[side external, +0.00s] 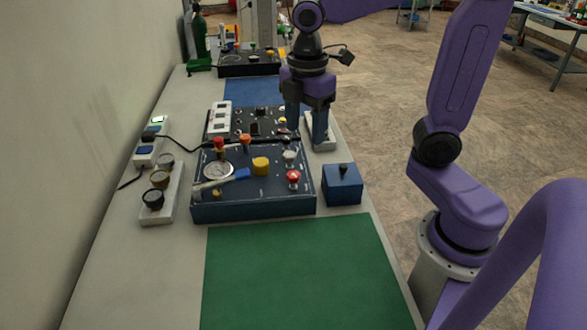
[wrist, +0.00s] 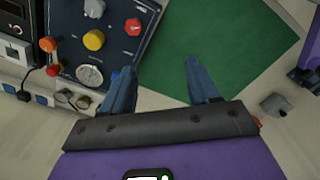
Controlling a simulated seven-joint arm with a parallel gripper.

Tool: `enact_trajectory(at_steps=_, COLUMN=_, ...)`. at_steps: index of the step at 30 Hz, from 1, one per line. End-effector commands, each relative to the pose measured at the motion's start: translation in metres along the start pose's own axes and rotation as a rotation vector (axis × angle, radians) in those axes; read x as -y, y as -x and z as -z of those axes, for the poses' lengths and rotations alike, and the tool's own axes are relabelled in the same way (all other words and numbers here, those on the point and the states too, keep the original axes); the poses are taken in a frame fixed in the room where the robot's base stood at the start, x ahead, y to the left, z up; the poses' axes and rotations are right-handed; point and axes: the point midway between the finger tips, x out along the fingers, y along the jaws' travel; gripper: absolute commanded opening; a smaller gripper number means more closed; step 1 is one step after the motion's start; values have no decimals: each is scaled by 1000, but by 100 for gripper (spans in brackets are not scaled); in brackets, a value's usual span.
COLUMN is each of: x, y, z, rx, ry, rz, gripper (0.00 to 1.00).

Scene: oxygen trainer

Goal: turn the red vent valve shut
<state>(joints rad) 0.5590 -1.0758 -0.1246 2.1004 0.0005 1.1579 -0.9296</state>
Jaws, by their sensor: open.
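A dark blue control panel (side external: 255,207) lies on the bench. A red knob (side external: 293,177) stands near its front right corner; in the wrist view it (wrist: 133,27) is up and left of the fingers. A second, smaller red knob (side external: 218,143) stands at the back left; no label is readable to tell which is the vent valve. My gripper (side external: 306,140) is open, fingers pointing down, and appears behind the front red knob in the side view; its height is unclear. In the wrist view my gripper (wrist: 160,66) has nothing between its fingers and touches neither knob.
Nearby panel parts are an orange knob (side external: 244,139), yellow knob (side external: 261,165), white knob (side external: 290,156), gauge (side external: 218,170) and blue handle (side external: 236,175). A blue box (side external: 342,186) stands right of the panel. The green mat (side external: 290,270) in front is clear.

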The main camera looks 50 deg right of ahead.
Motion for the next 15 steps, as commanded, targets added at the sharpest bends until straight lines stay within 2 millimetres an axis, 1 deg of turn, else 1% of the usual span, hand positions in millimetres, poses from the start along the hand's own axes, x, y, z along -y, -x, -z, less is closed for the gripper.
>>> enact_trajectory(at_steps=1, x=-12, y=4, z=-2, rx=1, ry=15, rz=0, gripper=60)
enact_trajectory(at_steps=3, x=-25, y=9, z=-6, rx=2, ry=46, rz=1, gripper=60)
enact_trajectory(at_steps=6, x=-39, y=14, z=-12, rx=3, ry=82, rz=3, gripper=60)
enact_trajectory(at_steps=10, x=-49, y=19, z=-18, rx=5, ry=113, rz=7, gripper=60)
enact_trajectory(at_steps=13, x=-52, y=19, z=-20, rx=5, ry=123, rz=7, gripper=60)
enact_trajectory(at_steps=15, x=-53, y=16, z=-20, rx=6, ry=126, rz=9, gripper=60)
